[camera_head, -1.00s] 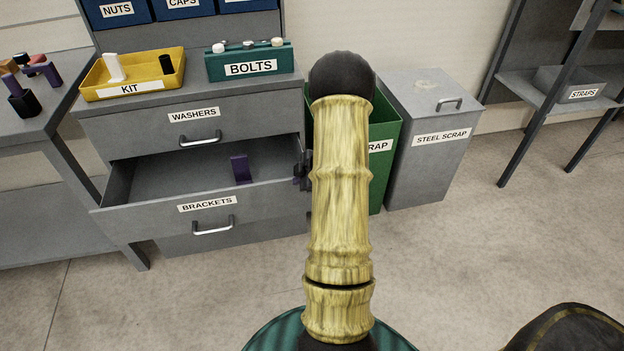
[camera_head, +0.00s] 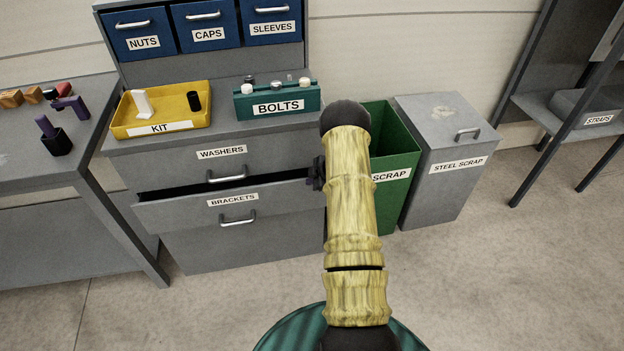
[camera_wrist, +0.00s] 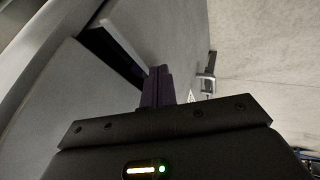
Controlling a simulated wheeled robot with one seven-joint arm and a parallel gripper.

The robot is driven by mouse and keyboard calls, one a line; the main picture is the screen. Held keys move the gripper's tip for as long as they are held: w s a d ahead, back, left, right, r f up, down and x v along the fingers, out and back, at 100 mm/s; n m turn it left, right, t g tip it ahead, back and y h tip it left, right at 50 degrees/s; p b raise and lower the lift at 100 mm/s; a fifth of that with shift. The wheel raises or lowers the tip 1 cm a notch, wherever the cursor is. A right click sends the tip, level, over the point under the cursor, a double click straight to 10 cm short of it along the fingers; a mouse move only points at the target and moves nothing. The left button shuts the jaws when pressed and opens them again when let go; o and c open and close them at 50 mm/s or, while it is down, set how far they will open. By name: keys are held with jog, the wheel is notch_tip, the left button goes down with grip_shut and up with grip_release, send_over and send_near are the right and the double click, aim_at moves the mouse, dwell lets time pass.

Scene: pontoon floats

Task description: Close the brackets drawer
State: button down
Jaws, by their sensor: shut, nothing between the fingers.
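The brackets drawer (camera_head: 280,212) is the grey drawer under the washers drawer (camera_head: 265,146). It stands out a little, with a narrow dark gap above its front. Its handle (camera_head: 238,218) faces the room. My gripper (camera_head: 316,174) is mostly hidden behind my arm, at the right end of the drawer front. In the wrist view my shut, empty purple fingers (camera_wrist: 158,88) are at the drawer front (camera_wrist: 185,45), near its top edge. I cannot tell whether they touch it. The dark opening (camera_wrist: 112,52) shows beyond them.
A green scrap bin (camera_head: 392,160) and a grey steel scrap bin (camera_head: 440,185) stand right of the cabinet. The yellow kit tray (camera_head: 195,118) and green bolts holder (camera_head: 245,108) sit on top. A bench (camera_head: 40,165) stands left. The floor in front is clear.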

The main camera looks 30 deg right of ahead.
jog(key=shift+w+d, duration=0.35)
jog(key=shift+w, duration=0.05)
jog(key=shift+s, duration=0.25)
jog(key=s+r, duration=0.8)
jog(key=s, duration=0.1)
jog(key=shift+d, duration=0.2)
jog(key=shift+d, duration=0.1)
